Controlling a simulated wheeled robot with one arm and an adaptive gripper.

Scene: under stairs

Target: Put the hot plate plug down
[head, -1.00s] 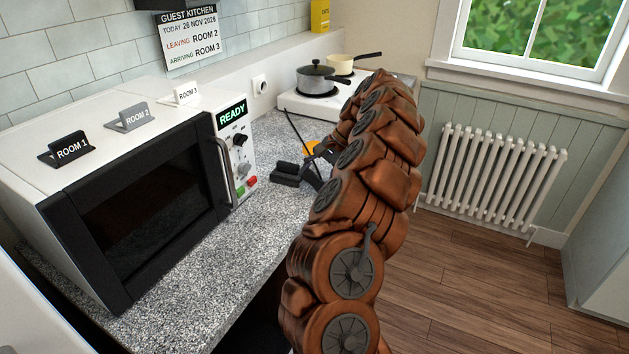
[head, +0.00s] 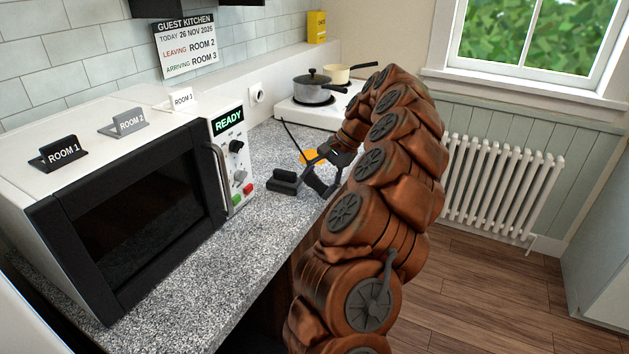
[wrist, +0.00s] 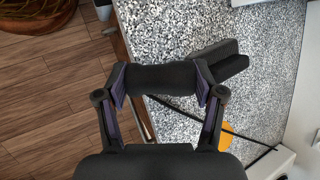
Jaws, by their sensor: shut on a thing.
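My gripper (wrist: 160,80) is shut on the hot plate plug (wrist: 160,77), a dark, rounded black piece spanning the two fingertips in the wrist view. In the head view my gripper (head: 325,175) is low near the counter's front edge, just right of a black block (head: 285,181). Whether the plug touches the counter cannot be told. A thin black cord (wrist: 240,134) runs over the counter towards the white hot plate (head: 290,108) at the back; its end at the plug is hidden.
The speckled counter (head: 200,285) has bare room in front of the microwave (head: 130,220). An orange item (head: 313,157) lies behind my gripper. The black block also shows beyond the plug in the wrist view (wrist: 228,60). A grey pot (head: 313,90) and cream pan (head: 340,75) stand on the hot plate.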

